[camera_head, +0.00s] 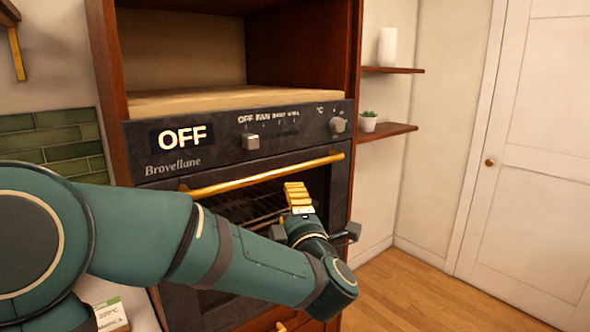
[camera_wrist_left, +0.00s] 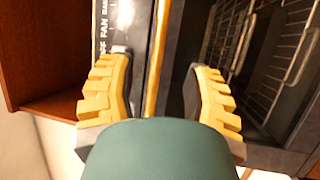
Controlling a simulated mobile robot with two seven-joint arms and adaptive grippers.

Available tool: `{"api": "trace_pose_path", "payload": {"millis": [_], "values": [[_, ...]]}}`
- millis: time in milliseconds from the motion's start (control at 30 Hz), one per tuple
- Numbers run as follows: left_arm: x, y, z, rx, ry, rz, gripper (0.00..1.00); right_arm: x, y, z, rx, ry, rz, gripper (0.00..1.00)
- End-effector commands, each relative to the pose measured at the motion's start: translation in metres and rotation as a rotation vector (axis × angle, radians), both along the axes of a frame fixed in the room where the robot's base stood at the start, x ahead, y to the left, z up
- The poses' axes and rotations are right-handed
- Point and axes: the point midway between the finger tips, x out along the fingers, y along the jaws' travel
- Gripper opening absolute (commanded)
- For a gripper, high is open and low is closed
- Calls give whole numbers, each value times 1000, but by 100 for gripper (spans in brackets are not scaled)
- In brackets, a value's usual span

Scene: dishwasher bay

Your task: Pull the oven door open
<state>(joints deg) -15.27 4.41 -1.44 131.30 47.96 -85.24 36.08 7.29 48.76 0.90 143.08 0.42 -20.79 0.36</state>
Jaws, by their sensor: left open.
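The oven door (camera_head: 208,300) is dark with a glass window, and wire racks show behind the glass. It appears shut, though my arm hides much of it. A gold bar handle (camera_head: 235,180) runs across its top; it also shows in the left wrist view (camera_wrist_left: 158,60). My left gripper (camera_head: 296,187) is at the right part of the handle. In the left wrist view its two yellow-padded fingers are open (camera_wrist_left: 157,72), one on each side of the handle, with gaps between pads and bar. My right gripper is out of view.
The control panel (camera_head: 215,150) with an OFF display and knobs is just above the handle. An open wooden niche (camera_head: 190,50) is above it. Shelves (camera_head: 388,132) with a small plant stand to the right. Wooden floor (camera_head: 430,290) is clear at the lower right.

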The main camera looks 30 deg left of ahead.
Motion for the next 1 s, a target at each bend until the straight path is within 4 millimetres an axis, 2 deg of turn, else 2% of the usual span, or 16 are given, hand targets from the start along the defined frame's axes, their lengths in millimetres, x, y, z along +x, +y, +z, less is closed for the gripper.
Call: {"api": "trace_pose_path", "payload": {"millis": [600, 800, 1000], "values": [[76, 75, 19, 6, 4, 0, 50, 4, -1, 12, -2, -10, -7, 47], [90, 88, 22, 3, 5, -3, 50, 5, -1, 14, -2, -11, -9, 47], [93, 91, 22, 4, 6, -4, 50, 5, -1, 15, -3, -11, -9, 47]]}}
